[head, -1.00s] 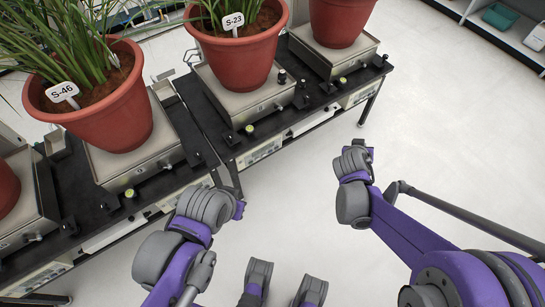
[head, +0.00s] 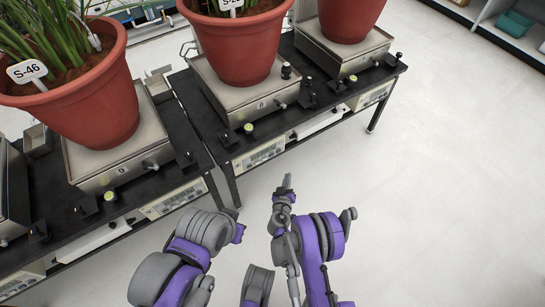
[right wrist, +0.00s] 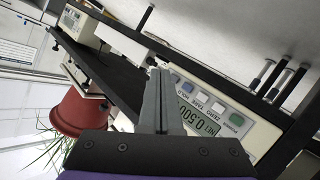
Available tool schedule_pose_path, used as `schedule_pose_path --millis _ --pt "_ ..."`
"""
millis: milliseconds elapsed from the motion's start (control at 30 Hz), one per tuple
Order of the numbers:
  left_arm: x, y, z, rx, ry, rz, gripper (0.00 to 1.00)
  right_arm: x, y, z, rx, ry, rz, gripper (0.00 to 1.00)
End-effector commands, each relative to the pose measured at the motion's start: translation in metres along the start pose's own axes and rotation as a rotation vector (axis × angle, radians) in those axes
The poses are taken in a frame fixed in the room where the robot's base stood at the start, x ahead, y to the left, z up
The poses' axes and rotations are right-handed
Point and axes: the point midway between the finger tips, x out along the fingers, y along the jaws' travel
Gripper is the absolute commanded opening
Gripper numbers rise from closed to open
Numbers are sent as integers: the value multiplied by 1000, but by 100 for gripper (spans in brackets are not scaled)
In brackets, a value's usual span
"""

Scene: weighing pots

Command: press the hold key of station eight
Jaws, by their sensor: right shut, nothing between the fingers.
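My right gripper (head: 287,183) is shut and empty, in front of the middle table's edge. In the right wrist view its closed fingertips (right wrist: 157,73) point at a scale's front panel (right wrist: 212,112), close to the blue key (right wrist: 187,88) beside the word HOLD. I cannot tell whether they touch. White keys, a green power key (right wrist: 237,119) and a display lie along the same panel. In the head view, a front panel (head: 262,154) sits under the scale (head: 243,98) with the middle pot. The scale's small number is hard to read. My left gripper does not show.
Red pots with plants, one tagged S-46 (head: 75,100), stand on scales along the black tables (head: 190,105). Small black knobs and yellow-green buttons (head: 249,129) line the front edges. Another panel (head: 175,198) is at left. The floor at right is clear.

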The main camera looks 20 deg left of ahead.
Motion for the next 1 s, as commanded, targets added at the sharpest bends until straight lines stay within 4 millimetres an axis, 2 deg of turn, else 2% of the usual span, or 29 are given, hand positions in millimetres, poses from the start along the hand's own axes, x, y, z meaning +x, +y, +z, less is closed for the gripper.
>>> schedule_pose_path --millis 367,800,1000 --pt "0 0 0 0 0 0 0 5 -3 -4 0 -1 0 0" --pt "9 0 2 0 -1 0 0 45 -33 -33 0 -1 -1 0" --pt "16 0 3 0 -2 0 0 58 -41 -42 0 -1 0 0"
